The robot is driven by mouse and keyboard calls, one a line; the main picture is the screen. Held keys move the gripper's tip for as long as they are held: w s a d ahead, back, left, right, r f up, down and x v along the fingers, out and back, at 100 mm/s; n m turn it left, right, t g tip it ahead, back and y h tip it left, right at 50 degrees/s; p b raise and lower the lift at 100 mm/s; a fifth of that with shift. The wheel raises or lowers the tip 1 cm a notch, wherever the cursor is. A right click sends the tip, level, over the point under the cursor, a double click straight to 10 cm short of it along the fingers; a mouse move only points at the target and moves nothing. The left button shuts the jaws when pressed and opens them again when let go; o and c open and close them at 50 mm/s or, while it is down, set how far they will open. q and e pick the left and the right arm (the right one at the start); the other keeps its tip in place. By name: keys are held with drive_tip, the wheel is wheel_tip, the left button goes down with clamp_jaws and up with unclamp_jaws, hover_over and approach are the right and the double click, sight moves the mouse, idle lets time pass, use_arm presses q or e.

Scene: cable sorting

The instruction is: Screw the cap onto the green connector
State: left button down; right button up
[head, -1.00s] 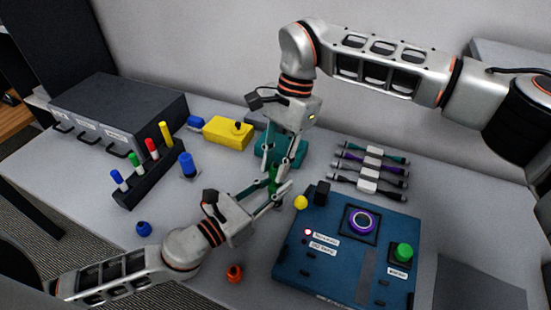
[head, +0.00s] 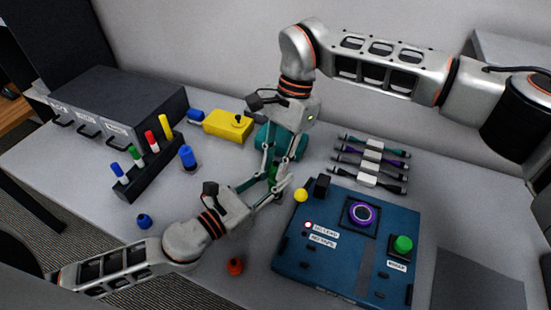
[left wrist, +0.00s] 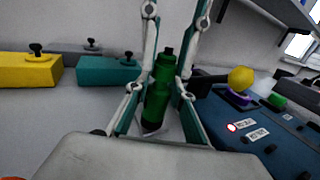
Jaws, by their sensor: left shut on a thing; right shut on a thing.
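A green connector (left wrist: 157,100) stands upright between the fingers of my left gripper (left wrist: 160,112) in the left wrist view. It has a wide green body, a narrower green upper part and a dark tip. My left gripper (head: 278,188) is shut on it, coming from the front left in the head view. My right gripper (head: 274,170) points down from above and is shut around the top of the green piece (head: 273,171). The fingers hide most of it in the head view. I cannot tell the cap's edge from the connector's body.
A blue panel (head: 340,265) with purple and green connectors and a yellow ball (head: 300,195) is close on the right. A yellow block (head: 228,126) and teal block (head: 298,148) are behind.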

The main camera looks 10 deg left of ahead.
drive_tip(key=shift+f, duration=0.65)
idle(0.5)
drive_tip(key=shift+s+d+f, duration=0.1)
drive_tip(key=shift+f, duration=0.2)
idle(0.3)
drive_tip(key=shift+r, duration=0.3)
drive_tip(key=shift+r, duration=0.65)
idle(0.7)
drive_tip(key=shift+f, duration=0.6)
drive_tip(key=shift+c, duration=0.3)
drive_tip(key=shift+r, duration=0.1)
drive_tip(key=shift+r+y, duration=0.3)
